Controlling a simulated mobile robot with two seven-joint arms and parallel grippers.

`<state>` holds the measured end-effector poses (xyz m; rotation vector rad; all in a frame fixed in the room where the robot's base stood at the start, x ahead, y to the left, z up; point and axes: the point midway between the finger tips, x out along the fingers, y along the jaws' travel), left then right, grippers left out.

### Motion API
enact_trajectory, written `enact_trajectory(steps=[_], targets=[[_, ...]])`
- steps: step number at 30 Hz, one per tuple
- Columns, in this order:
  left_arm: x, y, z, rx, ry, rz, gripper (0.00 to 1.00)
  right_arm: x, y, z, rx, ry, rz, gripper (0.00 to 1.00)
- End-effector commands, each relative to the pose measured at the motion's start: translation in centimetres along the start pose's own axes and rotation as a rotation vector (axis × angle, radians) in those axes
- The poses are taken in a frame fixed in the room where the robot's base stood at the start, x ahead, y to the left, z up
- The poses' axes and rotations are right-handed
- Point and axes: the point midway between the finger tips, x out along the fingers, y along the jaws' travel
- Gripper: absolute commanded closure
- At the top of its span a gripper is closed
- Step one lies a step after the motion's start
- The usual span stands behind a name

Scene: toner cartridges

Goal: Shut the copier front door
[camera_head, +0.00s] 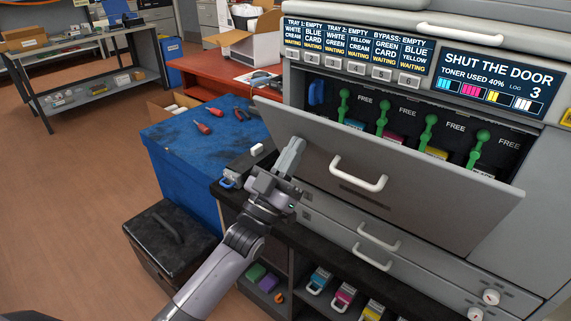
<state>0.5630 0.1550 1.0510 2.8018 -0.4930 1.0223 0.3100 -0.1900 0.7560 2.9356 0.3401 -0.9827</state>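The copier front door (420,193) is a wide grey panel with a white handle (358,174). It is hinged low and leans outward, partly open, with its top edge away from the copier body. Behind it the toner bay (405,125) shows several green levers and coloured cartridges. My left gripper (292,152) is at the outer face of the door, near its left end and left of the handle. Its fingers look closed together with nothing between them; whether they touch the panel is unclear. My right gripper is not in view.
The copier screen (500,79) reads "SHUT THE DOOR". A blue-topped bench (185,145) with red-handled tools stands left. A black case (168,240) is on the floor. Cartridges stand on a shelf (300,300) below the door. Closed drawers (330,221) lie under it.

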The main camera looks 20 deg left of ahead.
Motion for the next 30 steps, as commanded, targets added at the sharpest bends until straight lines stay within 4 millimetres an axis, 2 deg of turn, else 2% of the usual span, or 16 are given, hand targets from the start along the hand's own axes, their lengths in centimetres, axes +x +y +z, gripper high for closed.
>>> enact_trajectory(steps=[1, 3, 6, 19, 30], targets=[[1.2, 0.0, 0.1, 0.0, 0.009, 0.0, 1.0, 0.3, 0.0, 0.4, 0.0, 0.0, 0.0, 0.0], [2.4, 0.0, 0.3, 0.0, 0.008, 0.001, 1.0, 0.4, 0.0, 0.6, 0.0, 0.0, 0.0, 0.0], [3.5, 0.0, 0.5, 0.0, 0.006, 0.0, 1.0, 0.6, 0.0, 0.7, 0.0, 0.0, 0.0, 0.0], [4.0, 0.0, 0.8, -0.001, 0.004, 0.0, 1.0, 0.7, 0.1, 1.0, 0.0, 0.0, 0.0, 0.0], [6.4, 0.0, 2.4, 0.0, 0.002, 0.0, 1.0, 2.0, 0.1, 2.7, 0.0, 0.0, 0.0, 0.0]])
